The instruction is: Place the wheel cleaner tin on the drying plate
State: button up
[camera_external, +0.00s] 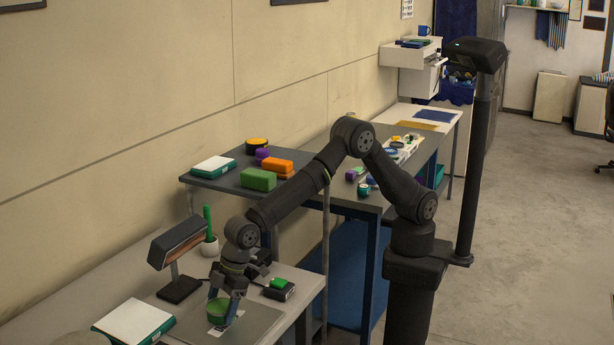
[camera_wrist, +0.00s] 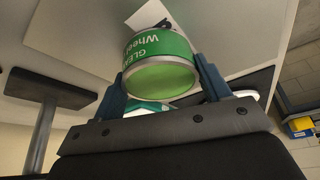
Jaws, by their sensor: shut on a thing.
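The green wheel cleaner tin (camera_external: 217,311), with white lettering on its side, is held between the two fingers of my gripper (camera_external: 227,298). The wrist view shows the tin (camera_wrist: 160,65) tilted in that picture, with a finger on each side of it. A flat grey plate (camera_external: 258,318), which looks like the drying plate, lies on the low table under the tin; it also shows in the wrist view (camera_wrist: 85,35). A white label lies on the plate beside the tin. I cannot tell whether the tin touches the plate.
A white and teal box (camera_external: 133,322) lies left of the plate. A dark lamp-like stand (camera_external: 178,288) and a white pot with a green handle (camera_external: 209,246) stand behind. A black device with a green top (camera_external: 279,288) sits to the right. A higher bench (camera_external: 225,182) holds several blocks.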

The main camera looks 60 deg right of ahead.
aim_at(216, 308)
jog(key=o, duration=1.1)
jog(key=v, duration=1.2)
jog(key=shift+r, duration=0.1)
jog(key=x, duration=1.2)
jog(key=shift+f, duration=0.25)
notch_tip(216, 308, up, 3)
jog(key=shift+r, duration=0.8)
